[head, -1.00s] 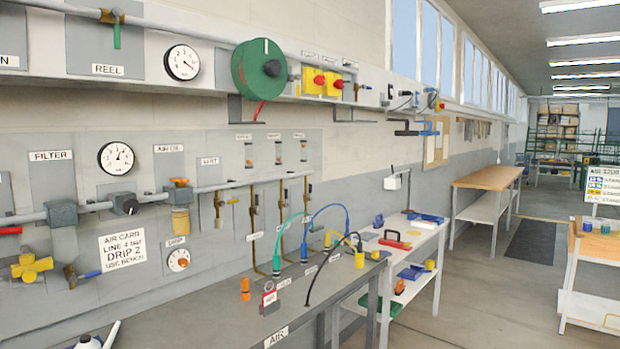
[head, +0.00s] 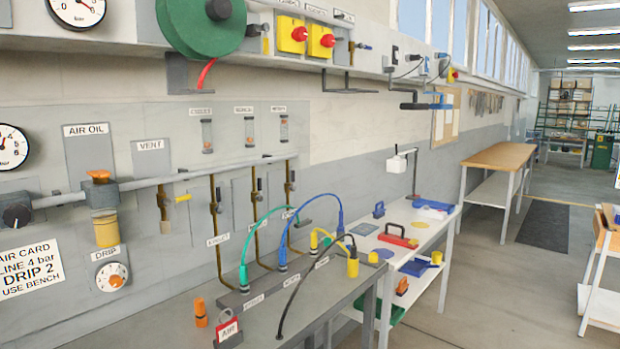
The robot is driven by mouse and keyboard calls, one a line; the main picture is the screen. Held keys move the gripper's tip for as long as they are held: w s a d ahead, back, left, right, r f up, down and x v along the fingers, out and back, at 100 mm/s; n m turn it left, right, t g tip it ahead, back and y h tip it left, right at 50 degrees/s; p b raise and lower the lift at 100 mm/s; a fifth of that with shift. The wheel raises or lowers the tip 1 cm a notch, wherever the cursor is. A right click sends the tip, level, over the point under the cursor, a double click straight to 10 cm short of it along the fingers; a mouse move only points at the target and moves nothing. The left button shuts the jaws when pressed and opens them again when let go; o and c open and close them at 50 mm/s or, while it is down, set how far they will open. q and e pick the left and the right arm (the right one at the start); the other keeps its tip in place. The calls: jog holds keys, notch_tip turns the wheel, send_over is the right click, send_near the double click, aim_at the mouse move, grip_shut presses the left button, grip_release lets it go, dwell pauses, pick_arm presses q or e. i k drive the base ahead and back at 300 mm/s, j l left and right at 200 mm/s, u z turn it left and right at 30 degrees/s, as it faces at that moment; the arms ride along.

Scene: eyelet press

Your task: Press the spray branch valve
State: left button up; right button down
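Three branch lines drop from the grey pipe on the wall panel, each with a small valve: a left one (head: 215,205), a middle one (head: 254,192) and a right one (head: 289,182). Small label plates sit near these lines, but they are too small to read, so I cannot tell which valve is the spray branch. Three sight tubes are above them: left (head: 207,136), middle (head: 249,130) and right (head: 284,127). Neither of my grippers is in view.
A grey bench (head: 285,312) below carries green (head: 243,275), blue (head: 282,262) and yellow (head: 352,266) hose fittings, an orange piece (head: 201,312) and a red AIR tag (head: 228,328). A black hose arches over it. A white tool table (head: 408,240) stands beyond; open floor lies right.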

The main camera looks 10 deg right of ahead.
aim_at(293, 188)
jog(key=i+l, duration=0.2)
jog(key=i, duration=0.2)
jog(key=i+l, duration=0.15)
jog(key=l, duration=0.25)
jog(key=i+l+u, duration=0.1)
jog(key=l, duration=0.25)
jog(key=i+l, duration=0.2)
jog(key=l, duration=0.2)
jog(key=i+l+u, duration=0.1)
jog(key=l, duration=0.3)
jog(key=i+l, duration=0.15)
jog(key=l, duration=0.2)
jog(key=i+l+u, duration=0.1)
jog(key=l, duration=0.3)
